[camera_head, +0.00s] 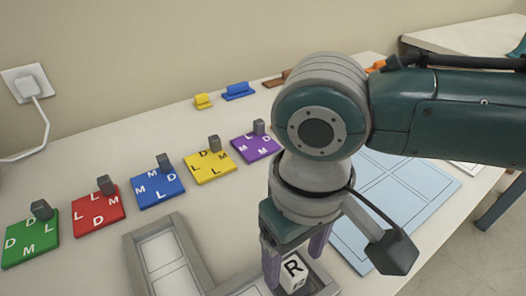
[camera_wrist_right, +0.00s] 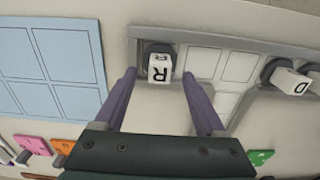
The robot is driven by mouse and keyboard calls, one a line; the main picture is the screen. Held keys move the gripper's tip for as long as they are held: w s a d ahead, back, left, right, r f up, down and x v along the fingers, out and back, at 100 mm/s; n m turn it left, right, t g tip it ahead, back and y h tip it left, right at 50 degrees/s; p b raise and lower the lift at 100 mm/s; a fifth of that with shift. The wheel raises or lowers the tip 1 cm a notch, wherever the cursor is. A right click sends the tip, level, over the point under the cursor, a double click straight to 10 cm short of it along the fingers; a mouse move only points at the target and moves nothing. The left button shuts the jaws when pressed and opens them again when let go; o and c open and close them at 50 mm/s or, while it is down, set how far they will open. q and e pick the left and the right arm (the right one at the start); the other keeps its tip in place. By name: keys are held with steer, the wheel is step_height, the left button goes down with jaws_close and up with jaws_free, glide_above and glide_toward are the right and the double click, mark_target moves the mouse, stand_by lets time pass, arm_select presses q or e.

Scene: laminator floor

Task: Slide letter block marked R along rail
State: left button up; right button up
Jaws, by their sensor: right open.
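The white letter block marked R (camera_head: 293,271) stands at the end of the grey rail (camera_head: 184,243), near the bottom of the head view. It also shows in the right wrist view (camera_wrist_right: 159,68), in front of a dark round part at the rail's end. My right gripper (camera_head: 296,262) is open, with its purple fingers on either side of the R block. In the right wrist view the fingertips (camera_wrist_right: 156,80) are spread wider than the block, with gaps at both sides. A second block marked D (camera_wrist_right: 292,80) sits farther along the rail. My left gripper is not in view.
Green (camera_head: 30,239), red (camera_head: 98,211), blue (camera_head: 158,187), yellow (camera_head: 209,166) and purple (camera_head: 256,147) lettered plates with grey knobs line the table's left side. A pale blue gridded sheet (camera_head: 408,185) lies right of the rail. Small coloured pieces (camera_head: 238,91) stand at the back.

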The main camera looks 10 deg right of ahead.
mark_target(294, 268)
steer(key=shift+f+b, duration=0.35)
steer(key=shift+f, duration=1.4)
steer(key=shift+c, duration=0.4)
jaws_close()
